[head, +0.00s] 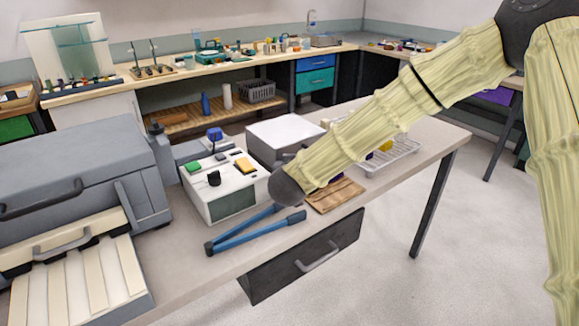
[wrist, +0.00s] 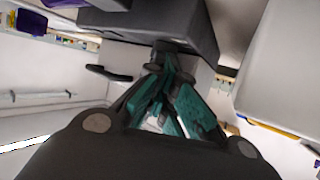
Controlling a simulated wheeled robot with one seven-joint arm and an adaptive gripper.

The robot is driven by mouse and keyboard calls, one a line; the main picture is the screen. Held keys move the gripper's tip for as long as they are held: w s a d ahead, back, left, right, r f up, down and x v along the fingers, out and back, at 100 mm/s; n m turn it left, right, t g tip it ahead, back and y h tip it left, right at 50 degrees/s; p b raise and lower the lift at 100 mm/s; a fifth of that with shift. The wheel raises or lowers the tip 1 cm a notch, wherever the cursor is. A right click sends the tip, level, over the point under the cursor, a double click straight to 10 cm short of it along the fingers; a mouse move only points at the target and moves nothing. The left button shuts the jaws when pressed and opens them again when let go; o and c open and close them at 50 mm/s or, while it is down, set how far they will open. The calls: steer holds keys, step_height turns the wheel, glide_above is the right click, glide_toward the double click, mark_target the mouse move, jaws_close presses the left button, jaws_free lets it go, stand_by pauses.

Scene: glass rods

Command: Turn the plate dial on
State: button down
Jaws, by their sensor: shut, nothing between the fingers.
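A low grey box with a flat white top, likely the plate (head: 285,131), stands on the bench in the head view. My forearm crosses in front of it and hides much of its front, so I see no dial there. In the wrist view a dark grey box face (wrist: 185,22) fills the top. A small dark round part, possibly the dial (wrist: 166,46), shows at its lower edge. My gripper (wrist: 160,72) has teal fingers drawn together and empty, with the tips close to that part. I cannot tell whether they touch. In the head view the fingers are mostly hidden.
A white device (head: 228,190) with green, yellow and black parts stands left of the plate. Blue-handled tongs (head: 250,232) lie in front. A wooden board (head: 335,195) and white wire rack (head: 388,158) are to the right. A large grey machine (head: 70,175) occupies the left.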

steer(key=shift+w+r+m+h+p, duration=0.1)
steer(key=shift+m+h+p, duration=0.2)
steer(key=shift+h+p, duration=0.2)
steer(key=shift+a+m+h+p, duration=0.15)
steer(key=shift+m+h+p, duration=0.2)
steer(key=shift+m+h, duration=0.15)
steer(key=c, duration=2.2)
jaws_free()
steer(key=o, duration=0.7)
steer(key=shift+o, duration=0.3)
steer(key=shift+w+f, duration=0.15)
steer(key=shift+f, duration=0.15)
steer(key=shift+r, duration=0.15)
steer(key=shift+r, duration=0.1)
step_height(320, 180, up, 10)
steer(key=shift+c, duration=0.4)
